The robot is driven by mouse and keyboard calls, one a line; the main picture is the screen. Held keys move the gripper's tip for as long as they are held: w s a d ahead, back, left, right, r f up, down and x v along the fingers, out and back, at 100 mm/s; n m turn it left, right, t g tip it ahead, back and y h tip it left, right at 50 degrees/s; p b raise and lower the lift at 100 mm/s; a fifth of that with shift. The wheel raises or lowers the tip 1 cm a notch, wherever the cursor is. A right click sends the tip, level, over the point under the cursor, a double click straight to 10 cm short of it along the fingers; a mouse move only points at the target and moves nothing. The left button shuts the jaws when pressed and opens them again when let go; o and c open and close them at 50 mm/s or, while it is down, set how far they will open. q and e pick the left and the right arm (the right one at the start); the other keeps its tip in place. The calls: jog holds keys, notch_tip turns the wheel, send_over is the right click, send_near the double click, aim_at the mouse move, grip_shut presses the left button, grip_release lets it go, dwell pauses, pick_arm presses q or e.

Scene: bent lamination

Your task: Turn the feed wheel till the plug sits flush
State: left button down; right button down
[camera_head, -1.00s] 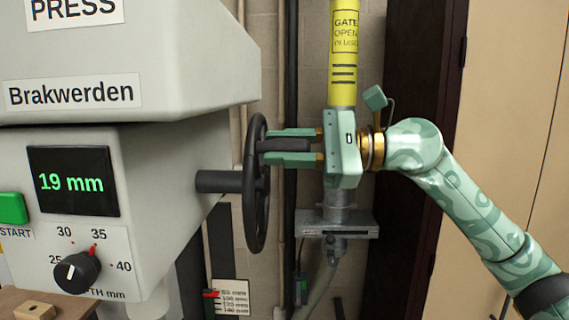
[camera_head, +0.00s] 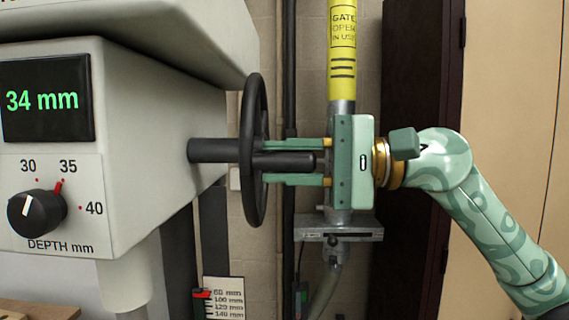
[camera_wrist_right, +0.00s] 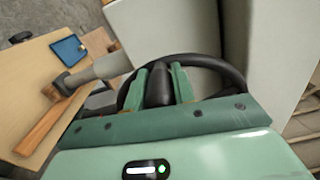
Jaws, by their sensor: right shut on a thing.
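The black feed wheel (camera_head: 254,190) stands edge-on at the right side of the press, on a dark shaft (camera_head: 213,150). My right gripper (camera_head: 266,162) is shut on the wheel's black handle (camera_head: 287,160). In the right wrist view the fingers (camera_wrist_right: 159,84) hold the handle from both sides, with the wheel rim (camera_wrist_right: 205,62) behind. The press display (camera_head: 45,98) reads 34 mm. A grey spindle (camera_wrist_right: 98,70) runs down toward a wooden strip (camera_wrist_right: 45,125). I cannot make out the plug or whether it is flush. My left gripper is out of view.
The depth knob (camera_head: 36,212) sits below the display, with a red mark near 35. A yellow gate post (camera_head: 342,45) and grey bracket (camera_head: 338,228) stand behind my right gripper. A wooden bench (camera_wrist_right: 25,65) carries a blue tray (camera_wrist_right: 69,49).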

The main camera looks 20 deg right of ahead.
jog(key=shift+a+f, duration=0.1)
jog(key=shift+f, duration=0.45)
jog(key=c, duration=1.2)
grip_release()
jog(key=shift+o, duration=0.2)
jog(key=shift+w, duration=0.15)
jog(key=shift+r, duration=0.15)
jog(key=b+v, duration=0.5)
jog(key=v, duration=1.1)
jog(key=shift+d+b, duration=0.35)
